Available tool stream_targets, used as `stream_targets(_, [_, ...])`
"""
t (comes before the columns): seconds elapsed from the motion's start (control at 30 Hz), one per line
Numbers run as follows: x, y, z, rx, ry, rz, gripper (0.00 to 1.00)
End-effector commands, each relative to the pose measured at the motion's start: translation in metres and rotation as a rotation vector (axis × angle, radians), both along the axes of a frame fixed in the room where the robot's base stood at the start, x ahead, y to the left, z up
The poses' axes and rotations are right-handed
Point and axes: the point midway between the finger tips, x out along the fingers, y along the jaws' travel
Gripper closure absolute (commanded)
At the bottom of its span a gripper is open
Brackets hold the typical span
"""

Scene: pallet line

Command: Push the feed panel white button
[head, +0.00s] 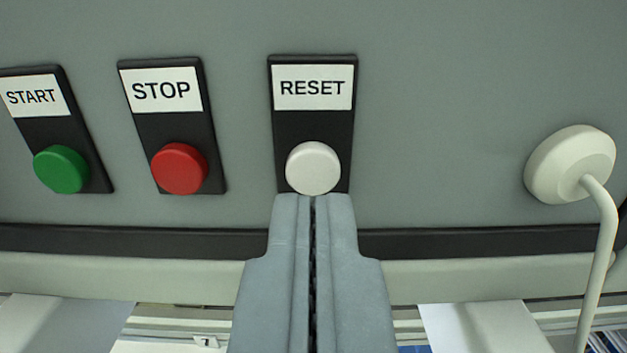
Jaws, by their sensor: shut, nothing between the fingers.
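The white button (313,168) is a round cap low on a black plate labelled RESET (312,88), on a grey panel (440,110). My gripper (313,197) is shut and empty. Its fingertips point up at the panel and appear at the lower edge of the white button, overlapping the bottom of its plate. I cannot tell whether they touch the button. The whole face of the button shows above the fingertips.
Left of the white button are a red STOP button (179,168) and a green START button (61,169). A cream round fitting (570,164) with a bent rod sticks out at the right. A dark strip (450,243) runs below the buttons.

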Motion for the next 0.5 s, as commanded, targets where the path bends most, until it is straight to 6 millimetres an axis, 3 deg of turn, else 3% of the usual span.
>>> stream_targets(0.5, [-0.023,0.0,0.0,0.0,-0.001,0.0,1.0])
